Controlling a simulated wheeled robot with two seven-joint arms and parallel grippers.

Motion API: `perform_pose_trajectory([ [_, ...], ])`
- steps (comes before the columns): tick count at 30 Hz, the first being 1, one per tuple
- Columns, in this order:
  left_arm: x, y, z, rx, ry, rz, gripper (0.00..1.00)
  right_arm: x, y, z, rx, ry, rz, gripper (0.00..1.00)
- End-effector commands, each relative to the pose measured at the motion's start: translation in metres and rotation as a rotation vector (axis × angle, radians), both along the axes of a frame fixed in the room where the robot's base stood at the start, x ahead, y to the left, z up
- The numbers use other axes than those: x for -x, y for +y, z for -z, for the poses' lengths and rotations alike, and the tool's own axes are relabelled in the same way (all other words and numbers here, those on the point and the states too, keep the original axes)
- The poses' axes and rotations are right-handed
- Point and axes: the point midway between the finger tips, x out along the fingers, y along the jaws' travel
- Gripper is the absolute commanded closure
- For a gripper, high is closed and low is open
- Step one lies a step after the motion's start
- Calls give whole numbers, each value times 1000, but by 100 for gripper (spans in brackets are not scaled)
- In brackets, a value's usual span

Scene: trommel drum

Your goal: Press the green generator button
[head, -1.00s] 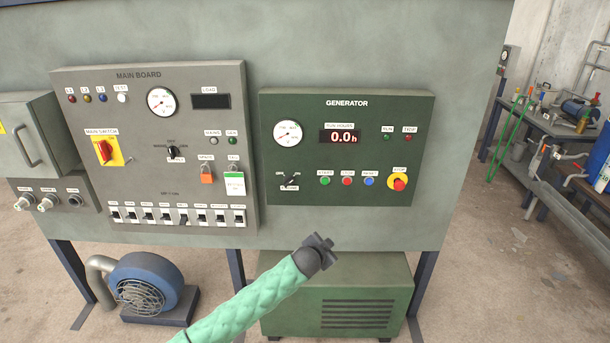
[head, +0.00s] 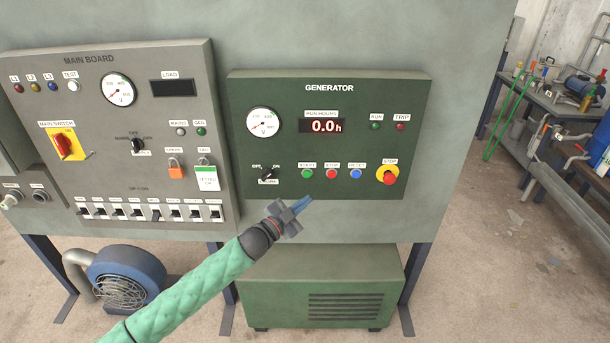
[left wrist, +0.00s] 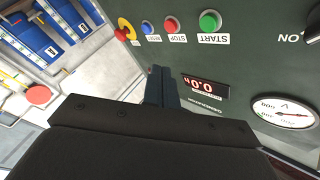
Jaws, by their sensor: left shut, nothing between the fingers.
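The green START button (head: 307,173) is on the dark green GENERATOR panel (head: 400,105), left of the red STOP button (head: 331,173) and blue RESET button (head: 356,174). In the left wrist view the green button (left wrist: 209,20) shows at the upper right, with its label upside down. My left gripper (head: 302,203) is just below the button row in the head view, shut and empty, apart from the green button as far as I can tell. Its fingers (left wrist: 162,88) point toward the panel in the left wrist view. My right gripper is not in view.
A red emergency STOP knob on a yellow base (head: 388,174) is at the right of the row. A black OFF/ON selector (head: 267,174) is at the left. The grey main board (head: 225,130) adjoins the panel. A green generator housing (head: 325,285) stands below.

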Motion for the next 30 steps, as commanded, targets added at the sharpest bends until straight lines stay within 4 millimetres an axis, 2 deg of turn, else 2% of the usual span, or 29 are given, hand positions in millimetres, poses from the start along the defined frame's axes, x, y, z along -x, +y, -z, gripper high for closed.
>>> perform_pose_trajectory([
  [11, -6, 0, 1, -1, 0, -2, 100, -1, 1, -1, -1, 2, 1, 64],
  [30, -75, 0, 1, -2, 1, -3, 100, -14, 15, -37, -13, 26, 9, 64],
])
